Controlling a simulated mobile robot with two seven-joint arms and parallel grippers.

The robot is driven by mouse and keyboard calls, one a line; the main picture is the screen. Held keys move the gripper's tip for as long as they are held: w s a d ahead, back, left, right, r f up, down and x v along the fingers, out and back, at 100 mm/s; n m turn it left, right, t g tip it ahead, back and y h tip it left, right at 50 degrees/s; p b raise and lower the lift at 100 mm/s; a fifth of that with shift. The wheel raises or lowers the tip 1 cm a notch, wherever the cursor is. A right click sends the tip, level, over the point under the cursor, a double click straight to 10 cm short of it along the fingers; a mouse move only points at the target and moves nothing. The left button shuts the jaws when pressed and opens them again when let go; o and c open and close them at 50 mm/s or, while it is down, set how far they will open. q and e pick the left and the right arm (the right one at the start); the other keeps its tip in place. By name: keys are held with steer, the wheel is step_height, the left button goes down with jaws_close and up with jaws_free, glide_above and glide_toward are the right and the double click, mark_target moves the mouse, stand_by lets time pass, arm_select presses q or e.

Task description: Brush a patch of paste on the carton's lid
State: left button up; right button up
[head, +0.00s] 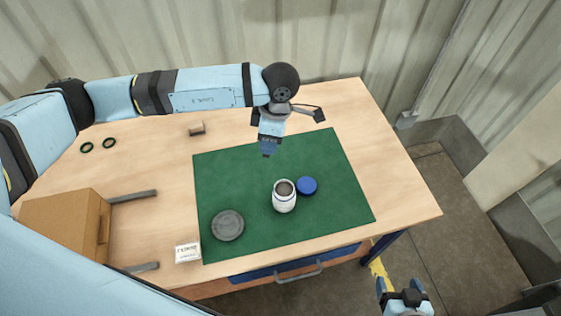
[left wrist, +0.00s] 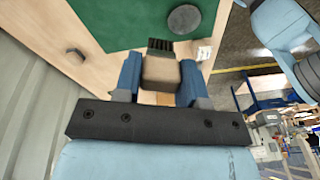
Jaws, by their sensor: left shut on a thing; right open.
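My left gripper (head: 269,145) is over the far part of the green mat, pointing down. In the left wrist view its jaws (left wrist: 160,80) are shut on a beige block-shaped brush (left wrist: 160,72) with dark bristles at its far end. The head view barely shows the brush behind the fingers. The brown carton (head: 58,222) stands at the table's left, well away from the gripper. An open white jar (head: 284,201) with brownish contents stands upright on the mat, its blue cap (head: 307,186) beside it. My right gripper (head: 398,285) is open and empty, off the table's front right.
A grey round disc (head: 228,225) lies on the green mat (head: 330,160). A white card (head: 187,252), two grey bars (head: 133,196), two dark rings (head: 98,145) and a small brown block (head: 197,128) are on the table. The table's right end is clear.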

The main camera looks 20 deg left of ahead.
arm_select(q)
steer(key=d+f+n+h+b, duration=0.1)
steer(key=f+n, duration=0.3)
steer(key=n, duration=0.3)
steer(key=d+f+n+h+b, duration=0.1)
steer(key=f+n+h+b, duration=0.1)
steer(key=f+n, duration=0.2)
steer(key=f+n+h+b, duration=0.2)
steer(key=f+n, duration=0.3)
steer(key=n, duration=0.6)
steer(key=shift+d, duration=0.4)
steer(key=shift+f+b, duration=0.5)
steer(key=shift+f, duration=0.1)
steer(key=shift+f+b, duration=0.35)
steer(key=shift+f, duration=0.25)
steer(key=shift+f, duration=0.1)
stand_by(0.6)
steer(key=shift+s, duration=0.1)
